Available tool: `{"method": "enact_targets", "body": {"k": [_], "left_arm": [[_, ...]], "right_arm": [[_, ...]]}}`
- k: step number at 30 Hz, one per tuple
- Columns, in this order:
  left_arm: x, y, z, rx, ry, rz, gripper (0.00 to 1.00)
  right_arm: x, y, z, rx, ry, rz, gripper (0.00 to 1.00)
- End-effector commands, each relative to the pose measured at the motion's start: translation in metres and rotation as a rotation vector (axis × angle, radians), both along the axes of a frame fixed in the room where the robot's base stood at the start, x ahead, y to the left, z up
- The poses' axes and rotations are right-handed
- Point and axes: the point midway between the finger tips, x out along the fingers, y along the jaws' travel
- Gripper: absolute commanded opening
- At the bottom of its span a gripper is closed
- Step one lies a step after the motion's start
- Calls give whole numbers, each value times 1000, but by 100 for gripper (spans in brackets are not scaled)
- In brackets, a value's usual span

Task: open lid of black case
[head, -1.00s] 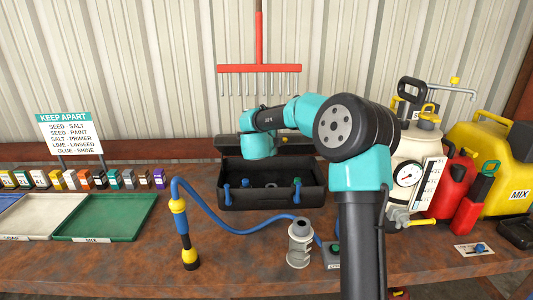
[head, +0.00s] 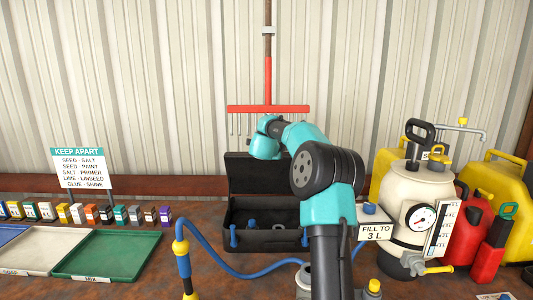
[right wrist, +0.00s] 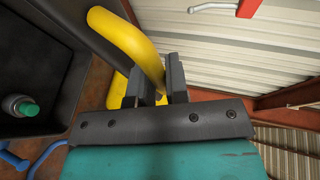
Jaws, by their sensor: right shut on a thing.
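The black case (head: 268,241) stands at the back middle of the bench in the head view. Its lid (head: 240,174) is raised and stands about upright along the back edge. My right gripper (right wrist: 156,88) is shut on a yellow handle (right wrist: 125,32) at the lid, seen in the right wrist view. In the head view my arm covers part of the lid and hides the fingers. The open case holds blue-handled items and a green-capped bottle, which also shows in the right wrist view (right wrist: 22,106). My left gripper is in neither view.
A white tank (head: 420,190) with a gauge and red and yellow cans stand at the right. A blue hose (head: 215,256) curves in front of the case. Trays (head: 110,256) and a row of small boxes lie left. A red rake (head: 268,108) hangs above the case.

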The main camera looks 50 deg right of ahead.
Motion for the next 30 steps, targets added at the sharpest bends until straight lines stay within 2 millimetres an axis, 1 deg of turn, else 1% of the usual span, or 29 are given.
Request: {"method": "enact_targets", "body": {"k": [4, 14, 15, 18, 26, 30], "left_arm": [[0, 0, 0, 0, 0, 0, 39], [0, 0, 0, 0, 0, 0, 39], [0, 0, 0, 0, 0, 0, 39], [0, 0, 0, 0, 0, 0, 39], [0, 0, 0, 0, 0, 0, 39], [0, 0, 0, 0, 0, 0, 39]], "right_arm": [[-4, -7, 1, -1, -1, -8, 0], [-4, -8, 1, 0, 0, -7, 0], [-4, -8, 1, 0, 0, -7, 17], [-4, -8, 1, 0, 0, -7, 24], [-5, -6, 2, 0, 0, -7, 24], [-6, 3, 4, 1, 0, -6, 24]]}}
